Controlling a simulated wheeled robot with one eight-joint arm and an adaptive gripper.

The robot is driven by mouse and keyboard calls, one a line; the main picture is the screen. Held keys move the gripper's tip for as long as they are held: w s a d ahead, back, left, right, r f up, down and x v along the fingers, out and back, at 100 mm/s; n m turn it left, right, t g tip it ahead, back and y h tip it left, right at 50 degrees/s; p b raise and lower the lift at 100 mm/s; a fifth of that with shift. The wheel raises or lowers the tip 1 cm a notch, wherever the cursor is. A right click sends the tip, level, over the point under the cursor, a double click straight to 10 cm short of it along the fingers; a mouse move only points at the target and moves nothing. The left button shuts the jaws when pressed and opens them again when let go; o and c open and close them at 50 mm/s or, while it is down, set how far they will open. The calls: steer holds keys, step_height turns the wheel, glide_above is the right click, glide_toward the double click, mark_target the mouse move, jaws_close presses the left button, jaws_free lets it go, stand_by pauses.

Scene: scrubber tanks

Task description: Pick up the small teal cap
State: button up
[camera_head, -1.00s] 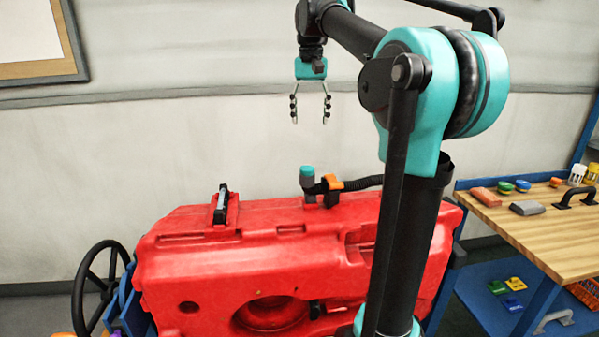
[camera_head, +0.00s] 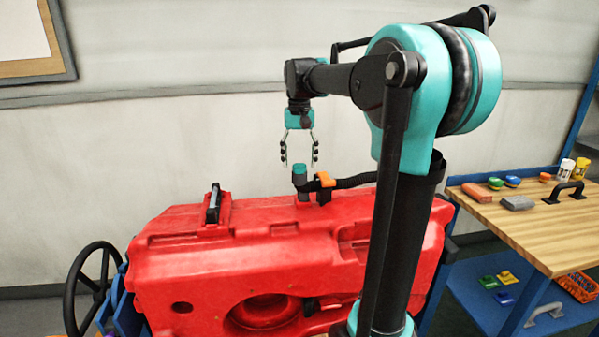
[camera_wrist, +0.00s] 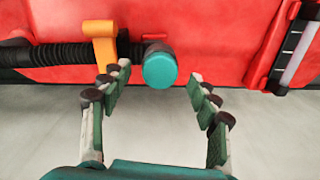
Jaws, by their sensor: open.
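The small teal cap (camera_head: 299,169) sits on top of a grey upright fitting (camera_head: 301,184) on the red tank (camera_head: 230,247). In the wrist view the teal cap (camera_wrist: 159,71) shows as a round disc between and beyond the fingertips. My gripper (camera_head: 299,165) is open and points down, its fingertips about level with the cap in the head view. In the wrist view my gripper (camera_wrist: 152,85) has a finger on each side of the cap, with clear gaps. I see no contact.
An orange clip (camera_head: 324,180) and black corrugated hose (camera_head: 355,181) lie right beside the fitting. A black latch (camera_head: 213,203) stands on the tank further left. A wooden workbench (camera_head: 530,230) with small items is at the right. Space above the tank is free.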

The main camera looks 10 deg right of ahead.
steer(key=shift+f, duration=0.5)
steer(key=c, duration=1)
steer(key=shift+r, duration=0.1)
